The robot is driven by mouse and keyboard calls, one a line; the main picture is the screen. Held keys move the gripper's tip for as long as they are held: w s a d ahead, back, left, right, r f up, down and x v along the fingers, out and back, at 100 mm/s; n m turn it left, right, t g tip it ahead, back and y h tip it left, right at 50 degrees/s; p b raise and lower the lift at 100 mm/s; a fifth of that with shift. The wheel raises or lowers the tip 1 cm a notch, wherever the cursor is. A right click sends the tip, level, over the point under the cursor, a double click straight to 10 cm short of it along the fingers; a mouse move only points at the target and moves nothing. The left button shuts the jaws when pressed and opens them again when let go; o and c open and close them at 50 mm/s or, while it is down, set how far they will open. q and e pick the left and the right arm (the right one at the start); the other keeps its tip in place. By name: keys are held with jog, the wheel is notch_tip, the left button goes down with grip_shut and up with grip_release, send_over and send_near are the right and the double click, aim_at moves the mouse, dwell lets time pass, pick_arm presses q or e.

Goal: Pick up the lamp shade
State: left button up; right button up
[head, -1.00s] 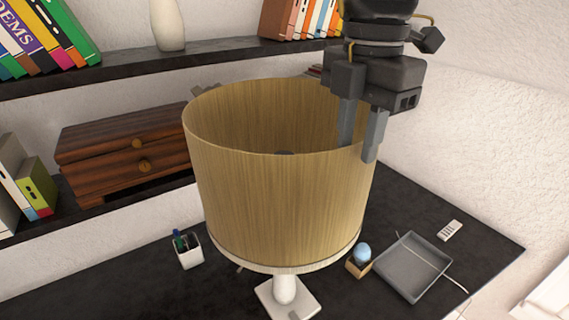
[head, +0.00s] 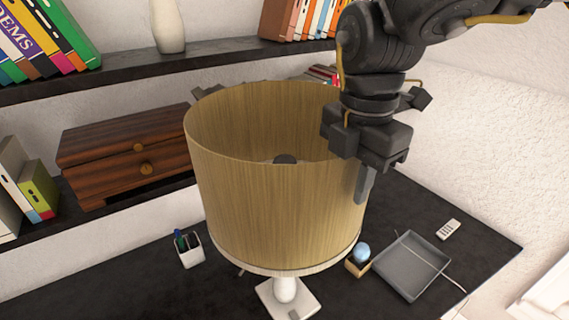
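The lamp shade (head: 275,205) is a large tan drum, open at the top, with a pale lower rim. It sits upright on a white lamp stand (head: 287,290) with a square base on the dark desk. My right gripper (head: 361,186) points down at the shade's right rim. One finger shows against the outside of the shade wall. The other finger is hidden, so I cannot tell whether the wall is gripped. My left gripper is not in view.
A pen cup (head: 189,250) stands left of the lamp. A small box with a blue ball (head: 361,252), a grey tray (head: 410,265) and a small white remote-like item (head: 448,229) lie to the right. Behind are a wooden drawer box (head: 125,155) and a bookshelf (head: 130,67).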

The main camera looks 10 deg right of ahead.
grip_shut()
dwell(1.2)
